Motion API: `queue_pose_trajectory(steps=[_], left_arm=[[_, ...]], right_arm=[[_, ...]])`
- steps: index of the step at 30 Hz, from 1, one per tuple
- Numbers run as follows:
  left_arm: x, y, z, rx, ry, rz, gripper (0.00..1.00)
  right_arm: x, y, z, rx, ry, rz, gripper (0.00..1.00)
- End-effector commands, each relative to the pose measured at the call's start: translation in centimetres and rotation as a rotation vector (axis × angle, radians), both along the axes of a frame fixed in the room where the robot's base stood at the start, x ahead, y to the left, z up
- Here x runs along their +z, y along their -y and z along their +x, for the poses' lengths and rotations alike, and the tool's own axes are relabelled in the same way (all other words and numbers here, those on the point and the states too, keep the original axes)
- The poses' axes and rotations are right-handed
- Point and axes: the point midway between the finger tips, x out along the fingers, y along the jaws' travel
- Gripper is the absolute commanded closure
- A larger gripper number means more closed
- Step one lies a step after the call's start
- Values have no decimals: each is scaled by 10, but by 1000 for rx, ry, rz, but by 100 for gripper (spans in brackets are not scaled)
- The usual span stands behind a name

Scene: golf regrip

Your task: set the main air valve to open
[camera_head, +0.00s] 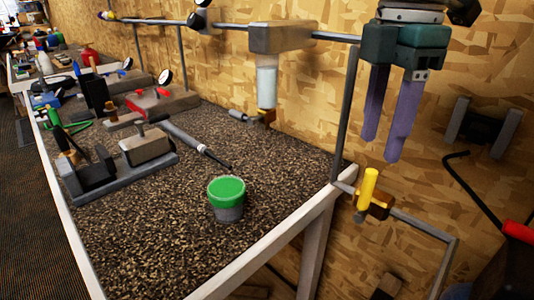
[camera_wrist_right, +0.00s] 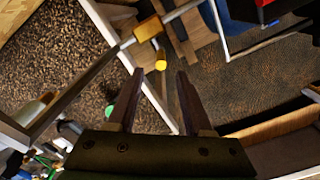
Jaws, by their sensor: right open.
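My left gripper is in neither view.
The grey pipe (camera_head: 425,225) bends down right of the valve, and a vertical pipe (camera_head: 346,110) rises beside my gripper. A green-lidded tub (camera_head: 227,193) stands on the speckled bench (camera_head: 150,240). A red-handled bent bar (camera_head: 472,190) is on the right.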

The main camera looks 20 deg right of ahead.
Motion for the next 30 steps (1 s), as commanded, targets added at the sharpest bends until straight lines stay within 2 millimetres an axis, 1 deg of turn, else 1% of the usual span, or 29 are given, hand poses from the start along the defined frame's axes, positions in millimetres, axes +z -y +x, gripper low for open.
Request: queue_pose_trajectory(steps=[6, 9, 13, 18, 25, 30], left_arm=[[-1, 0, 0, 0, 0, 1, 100], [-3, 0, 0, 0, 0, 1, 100], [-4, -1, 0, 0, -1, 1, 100], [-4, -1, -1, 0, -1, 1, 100], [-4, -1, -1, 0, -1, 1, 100], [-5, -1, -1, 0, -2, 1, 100]], right_arm=[[-42, 0, -1, 0, -3, 0, 49], [-60, 0, -1, 0, -2, -1, 49], [-77, -1, -1, 0, -1, 0, 49], [-86, -1, -1, 1, 1, -1, 49], [-86, -1, 0, 1, 2, 0, 49], [-86, -1, 0, 1, 2, 0, 68]])
